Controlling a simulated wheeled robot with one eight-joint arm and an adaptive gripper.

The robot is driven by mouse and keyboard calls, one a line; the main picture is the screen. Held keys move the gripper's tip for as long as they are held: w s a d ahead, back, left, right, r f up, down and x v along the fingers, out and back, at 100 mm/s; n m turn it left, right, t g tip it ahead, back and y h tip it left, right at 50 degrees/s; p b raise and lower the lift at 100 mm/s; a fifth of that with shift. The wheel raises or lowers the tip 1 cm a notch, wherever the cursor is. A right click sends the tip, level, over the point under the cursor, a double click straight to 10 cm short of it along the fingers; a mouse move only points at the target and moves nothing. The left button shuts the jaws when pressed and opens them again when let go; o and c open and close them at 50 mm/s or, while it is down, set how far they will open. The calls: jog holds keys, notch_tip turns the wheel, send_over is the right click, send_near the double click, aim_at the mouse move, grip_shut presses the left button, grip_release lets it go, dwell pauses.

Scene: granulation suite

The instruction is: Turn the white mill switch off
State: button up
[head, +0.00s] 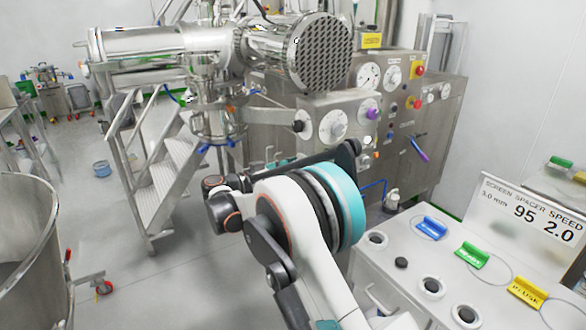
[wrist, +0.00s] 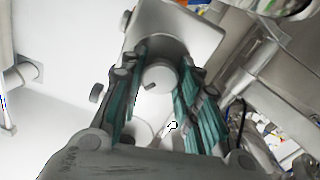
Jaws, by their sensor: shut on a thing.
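In the wrist view my gripper (wrist: 162,68) has its teal-padded fingers on either side of a round white switch (wrist: 160,76). It is shut on this switch, which has a small dark mark near its lower edge. The switch sits in front of a grey metal box face (wrist: 178,30). In the head view a small white knob (head: 368,140) shows on the steel control panel, just right of the dark end of my arm. I cannot tell for certain that it is the same switch. My fingertips are hidden behind my arm there.
The steel panel carries gauges (head: 333,125), a purple knob (head: 372,113), an orange knob (head: 375,155) and a purple-handled lever (head: 419,150). A white counter (head: 400,270) with coloured tags and a sign (head: 530,215) stands at right. Metal steps (head: 160,150) and a large steel vessel (head: 30,240) are left.

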jog(key=shift+n, duration=7.7)
jog(key=o, duration=1.1)
jog(key=v, duration=1.2)
